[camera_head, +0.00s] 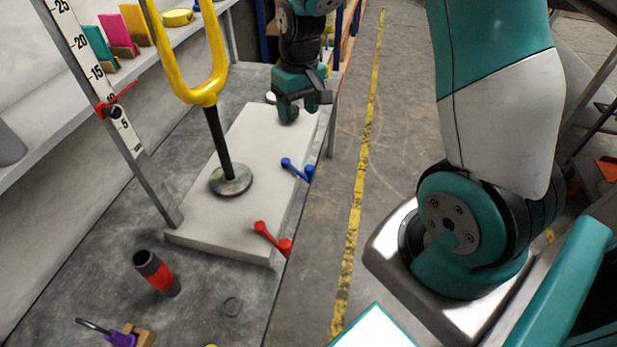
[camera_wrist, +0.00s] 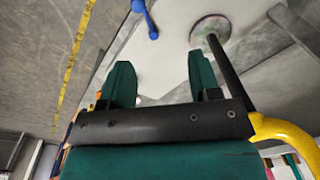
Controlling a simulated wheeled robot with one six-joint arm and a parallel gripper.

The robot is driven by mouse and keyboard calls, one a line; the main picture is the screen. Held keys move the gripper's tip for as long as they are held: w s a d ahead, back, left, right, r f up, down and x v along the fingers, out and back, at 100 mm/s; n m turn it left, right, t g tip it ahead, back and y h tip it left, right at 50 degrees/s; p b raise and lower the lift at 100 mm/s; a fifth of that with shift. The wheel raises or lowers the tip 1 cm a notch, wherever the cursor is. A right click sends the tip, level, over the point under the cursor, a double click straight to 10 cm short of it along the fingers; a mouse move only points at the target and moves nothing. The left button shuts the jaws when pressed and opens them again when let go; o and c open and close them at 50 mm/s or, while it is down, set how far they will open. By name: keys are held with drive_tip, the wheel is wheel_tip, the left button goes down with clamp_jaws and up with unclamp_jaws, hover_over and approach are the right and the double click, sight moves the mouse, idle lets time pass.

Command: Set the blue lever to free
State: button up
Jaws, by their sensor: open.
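The blue lever (camera_head: 296,169) is on the right edge of a pale slab (camera_head: 199,229), in the head view. It has a rounded end on the slab and another at the edge. In the wrist view the blue lever (camera_wrist: 149,20) shows at the top, beyond my fingertips and apart from them. My gripper (camera_head: 303,104) is above the far end of the slab, farther back than the lever. In the wrist view my gripper (camera_wrist: 162,80) has its two teal fingers spread with nothing between them. I see no marking for the lever's positions.
A red lever (camera_head: 272,239) is on the slab's near right edge. A yellow fork (camera_head: 204,92) stands on a black rod with a round base. A scale post (camera_head: 100,80) is at the left. A red-black cylinder (camera_head: 157,274) stands in front.

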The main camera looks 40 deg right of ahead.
hover_over(309, 167)
wheel_tip(309, 167, down, 5)
drive_tip(key=shift+m+h, duration=0.3)
drive_tip(key=shift+m, duration=0.1)
wheel_tip(309, 167, down, 16)
drive_tip(key=shift+s+f+b, duration=0.1)
drive_tip(key=shift+f+b, duration=0.05)
drive_tip(key=shift+b, duration=0.6)
clamp_jaws()
